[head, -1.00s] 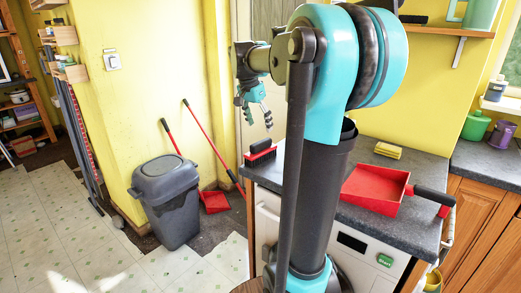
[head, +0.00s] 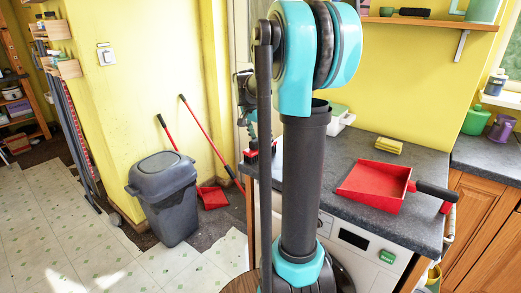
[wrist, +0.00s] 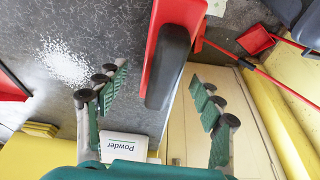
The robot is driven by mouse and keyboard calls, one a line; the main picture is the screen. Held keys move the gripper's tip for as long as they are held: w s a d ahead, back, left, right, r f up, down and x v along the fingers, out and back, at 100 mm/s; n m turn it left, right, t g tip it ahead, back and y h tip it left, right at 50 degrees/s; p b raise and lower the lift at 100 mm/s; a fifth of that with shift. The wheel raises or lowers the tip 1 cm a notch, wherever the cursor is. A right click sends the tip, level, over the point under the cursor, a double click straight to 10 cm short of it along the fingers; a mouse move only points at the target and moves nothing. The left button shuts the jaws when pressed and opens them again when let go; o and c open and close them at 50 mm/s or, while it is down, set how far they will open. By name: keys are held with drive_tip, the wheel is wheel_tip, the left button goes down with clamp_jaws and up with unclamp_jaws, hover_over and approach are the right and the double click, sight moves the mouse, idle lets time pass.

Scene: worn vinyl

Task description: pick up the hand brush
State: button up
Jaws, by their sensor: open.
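The hand brush, red with a dark handle (wrist: 168,65), lies at the left end of the grey counter. In the head view the hand brush (head: 252,157) shows only in part, behind my arm. My gripper (wrist: 158,82) is open. In the wrist view its two green-padded fingers stand on either side of the brush's handle, with a gap to each; I cannot tell whether they are at its height. In the head view my gripper (head: 251,140) is mostly hidden by my arm, close above the brush.
On the counter (head: 350,147) are a red dustpan (head: 375,186), a yellow sponge (head: 388,146), a powder box (wrist: 125,146) and spilled white powder (wrist: 66,66). A grey bin (head: 165,197) and a long-handled red dustpan (head: 213,197) stand on the floor left of the counter.

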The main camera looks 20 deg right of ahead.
sight(262, 147)
drive_tip(key=shift+x, duration=2.4)
drive_tip(key=shift+a, duration=0.1)
drive_tip(key=shift+c, duration=0.6)
drive_tip(key=c, duration=1.2)
